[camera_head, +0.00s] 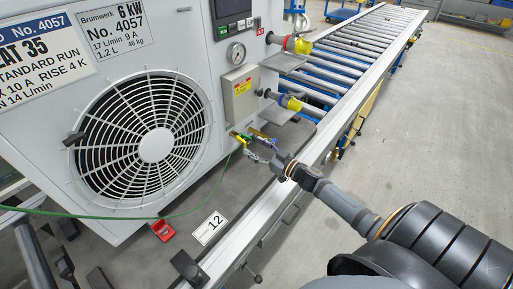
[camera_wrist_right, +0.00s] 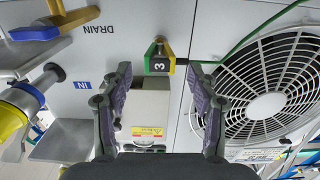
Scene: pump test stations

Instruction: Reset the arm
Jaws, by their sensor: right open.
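My right arm comes in from the lower right in the head view. Its gripper (camera_head: 262,150) is open at the lower right corner of the white pump unit (camera_head: 185,45). In the right wrist view the open fingers (camera_wrist_right: 160,80) stand apart, empty between the tips. A green and yellow clip marked 3 (camera_wrist_right: 158,57) lies just beyond and between the fingertips; I cannot tell whether they touch it. The clip also shows small in the head view (camera_head: 238,136). A green cable (camera_head: 110,214) runs from it. My left gripper is not in view.
The unit has a round fan grille (camera_head: 155,145), a pressure gauge (camera_head: 236,53) and two yellow-ended fittings (camera_head: 290,103) on its side. A blue-handled valve (camera_wrist_right: 35,33) is near the DRAIN label. A red block (camera_head: 163,230) and a 12 plate (camera_head: 210,228) lie below. A roller conveyor (camera_head: 350,45) runs behind.

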